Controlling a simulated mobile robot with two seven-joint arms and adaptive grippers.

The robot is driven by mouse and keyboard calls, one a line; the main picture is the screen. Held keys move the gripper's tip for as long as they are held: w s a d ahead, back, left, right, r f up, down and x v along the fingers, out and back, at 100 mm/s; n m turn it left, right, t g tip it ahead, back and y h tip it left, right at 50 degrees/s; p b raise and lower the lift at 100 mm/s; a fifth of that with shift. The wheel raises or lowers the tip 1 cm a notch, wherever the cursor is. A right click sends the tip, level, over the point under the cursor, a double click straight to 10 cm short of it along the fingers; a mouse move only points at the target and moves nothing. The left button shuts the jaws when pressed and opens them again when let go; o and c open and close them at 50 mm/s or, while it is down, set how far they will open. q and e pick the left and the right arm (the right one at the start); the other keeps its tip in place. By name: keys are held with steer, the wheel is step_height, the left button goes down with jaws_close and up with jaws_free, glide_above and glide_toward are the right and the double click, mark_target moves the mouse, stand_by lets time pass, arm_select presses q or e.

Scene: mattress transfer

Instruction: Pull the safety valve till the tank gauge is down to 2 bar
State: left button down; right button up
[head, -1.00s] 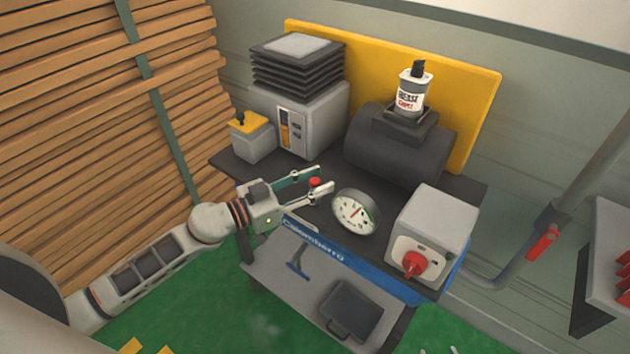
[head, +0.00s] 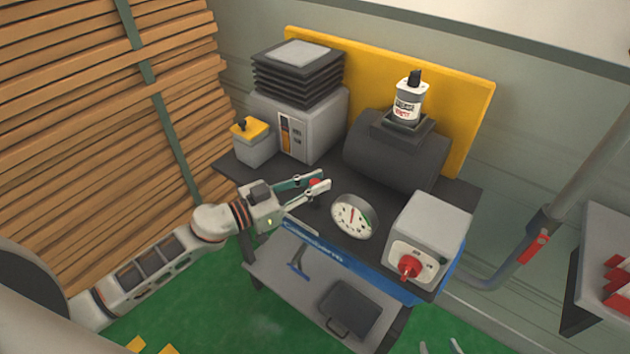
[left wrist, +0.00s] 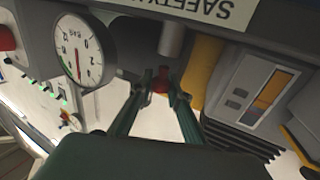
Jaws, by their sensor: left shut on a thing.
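My left gripper (head: 320,182) is shut on this knob; the left wrist view shows the red knob (left wrist: 160,80) between the fingertips (left wrist: 162,88). The round white tank gauge (head: 353,216) has a red needle pointing roughly straight up, slightly left. The gauge (left wrist: 82,52) is upside down in the left wrist view, and its exact reading is too small to tell. My right gripper (head: 440,347) shows only as two separated fingertips at the bottom edge, empty.
A grey box (head: 430,232) with a red rotary switch stands right of the gauge. A dark tank (head: 398,153) with a can (head: 408,100) on top stands behind. A grey machine (head: 300,125) is at the back left. Stacked planks (head: 90,120) line the left side.

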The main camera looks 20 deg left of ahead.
arm_select(q)
steer(key=c, duration=1.9)
jaws_free()
steer(key=shift+r, duration=0.1)
steer(key=shift+s+a, duration=0.2)
steer(key=shift+s, duration=0.05)
steer(key=v, duration=1.1)
steer(key=shift+a, duration=0.2)
steer(key=shift+s, duration=0.1)
steer(key=s+d+f+n+g+y, duration=0.1)
steer(key=s+f+y, duration=0.3)
steer(key=f, duration=0.8)
steer(key=s+d+f+n+g+y, duration=0.1)
steer(key=s+d+f+n+y, duration=0.2)
steer(key=s+f, duration=0.6)
step_height(320, 180, down, 3)
steer(key=shift+d+g+y, duration=0.15)
steer(key=shift+g+y, duration=0.15)
steer(key=shift+y, duration=0.8)
